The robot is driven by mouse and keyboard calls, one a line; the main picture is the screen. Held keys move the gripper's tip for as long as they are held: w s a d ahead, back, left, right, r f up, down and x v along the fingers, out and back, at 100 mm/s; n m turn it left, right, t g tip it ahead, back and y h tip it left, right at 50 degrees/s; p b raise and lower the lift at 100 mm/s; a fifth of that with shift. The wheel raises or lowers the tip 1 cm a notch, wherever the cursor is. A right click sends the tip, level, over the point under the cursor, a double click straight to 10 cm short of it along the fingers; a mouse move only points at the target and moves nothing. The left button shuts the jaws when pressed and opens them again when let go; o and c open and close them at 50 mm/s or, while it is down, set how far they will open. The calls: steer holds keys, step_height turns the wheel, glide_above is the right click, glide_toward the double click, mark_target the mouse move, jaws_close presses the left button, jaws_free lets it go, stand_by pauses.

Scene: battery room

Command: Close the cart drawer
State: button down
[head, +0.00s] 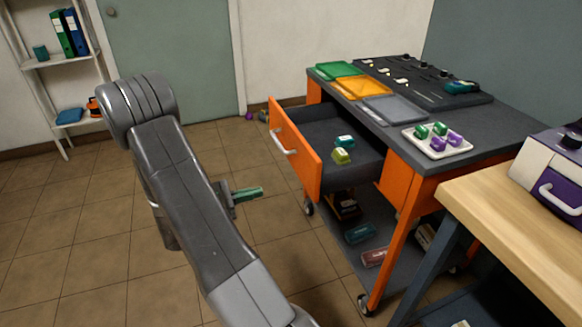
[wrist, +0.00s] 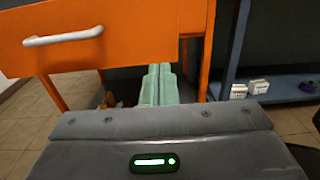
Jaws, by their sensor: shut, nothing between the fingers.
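The cart drawer (head: 297,148) stands pulled out from the orange and dark grey cart (head: 506,113). Its orange front carries a white handle (head: 284,139). A teal block (head: 344,141) and a yellow-green block (head: 341,156) lie inside. My gripper (head: 256,192) has green fingers, shut and empty, in front of the drawer and to the left of it in the head view. In the wrist view the drawer front (wrist: 130,50) and handle (wrist: 63,36) fill the upper left. The shut fingertips (wrist: 160,67) show at its lower edge; I cannot tell whether they touch.
The cart top holds green, orange and grey trays (head: 392,109) and a white tray (head: 436,152) with small blocks. A wooden-topped bench (head: 505,214) stands close at the right. Tiled floor (head: 95,235) is clear at the left. Shelves (head: 45,62) stand at the back left.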

mark_target(366, 164)
steer(key=x, duration=0.6)
steer(key=b+x, duration=0.1)
steer(key=x, duration=0.5)
steer(key=shift+w, duration=0.25)
steer(key=shift+x, duration=0.8)
steer(key=shift+w, duration=0.1)
steer(key=b+x, duration=0.1)
steer(key=x, duration=2)
steer(key=shift+w+d+b, duration=0.2)
steer(key=shift+b, duration=0.2)
steer(key=shift+w+d, duration=0.1)
steer(key=shift+d, duration=0.1)
steer(key=shift+r, duration=0.1)
steer(key=shift+w+d+r, duration=0.1)
steer(key=shift+r, duration=0.05)
